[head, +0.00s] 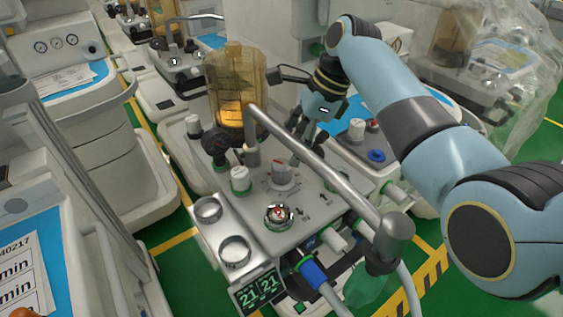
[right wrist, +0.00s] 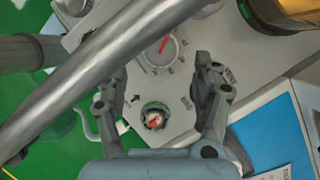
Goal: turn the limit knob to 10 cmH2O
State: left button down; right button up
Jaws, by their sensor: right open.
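The limit knob, as I take it, is a pale grey dial (head: 281,174) with a red pointer line and a printed scale on the cart's sloping top. It also shows in the right wrist view (right wrist: 160,50), where its scale numbers are too small to read. My right gripper (head: 302,132) is above and behind it in the head view, pointing down. In the right wrist view the open, empty fingers (right wrist: 157,76) are spread, with the dial beyond their tips and apart from them. My left gripper is not in view.
A silver tube (head: 320,165) runs close in front of the gripper and crosses the right wrist view. An amber canister (head: 235,95) stands behind left. A white knob (head: 240,180) and a metal-ringed red part (head: 278,215) flank the dial. A small green-ringed part (right wrist: 154,117) lies between the fingers.

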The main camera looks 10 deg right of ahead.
aim_at(284, 163)
jog(key=x, duration=0.3)
jog(key=shift+a+f, duration=0.1)
jog(key=shift+f, duration=0.2)
jog(key=shift+b+x, duration=0.35)
jog(key=shift+x, duration=0.7)
jog(key=shift+w+a+f, duration=0.1)
jog(key=shift+w+f, duration=0.05)
jog(key=shift+f, duration=0.2)
jog(key=shift+c, duration=0.7)
jog(key=c, duration=1)
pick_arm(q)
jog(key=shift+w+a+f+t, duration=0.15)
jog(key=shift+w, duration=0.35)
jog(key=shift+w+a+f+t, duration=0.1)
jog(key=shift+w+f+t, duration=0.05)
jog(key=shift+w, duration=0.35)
pick_arm(e)
jog(key=shift+c, duration=0.2)
